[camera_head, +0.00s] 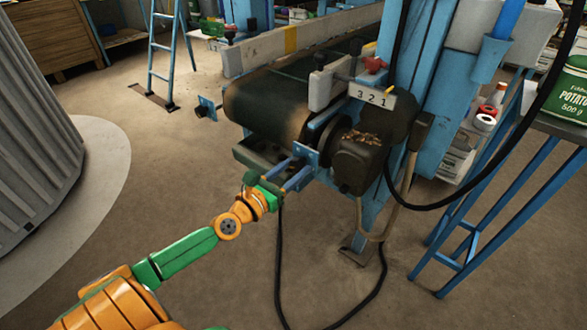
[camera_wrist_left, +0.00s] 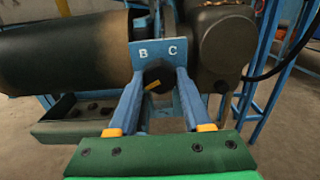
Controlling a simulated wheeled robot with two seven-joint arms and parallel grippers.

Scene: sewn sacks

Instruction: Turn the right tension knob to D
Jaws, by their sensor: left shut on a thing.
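A dark knob (camera_wrist_left: 155,73) with a yellow mark sits in front of a blue plate (camera_wrist_left: 146,50) lettered B and C. The mark lies on the knob's lower left part. No letter D can be seen. My left gripper (camera_wrist_left: 158,80) has its two blue fingers on either side of the knob and is shut on it. In the head view, my left gripper (camera_head: 287,173) reaches the blue plate (camera_head: 307,155) at the near end of the conveyor; the knob is hidden there. My right gripper is in neither view.
The conveyor's dark belt roller (camera_head: 262,101) stands behind the plate, with a dark housing (camera_head: 364,160) to its right. A plate numbered 3 2 1 (camera_head: 371,95) is above. Another blue plate (camera_head: 209,108) is on the left side. A black cable (camera_head: 279,255) hangs below the gripper.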

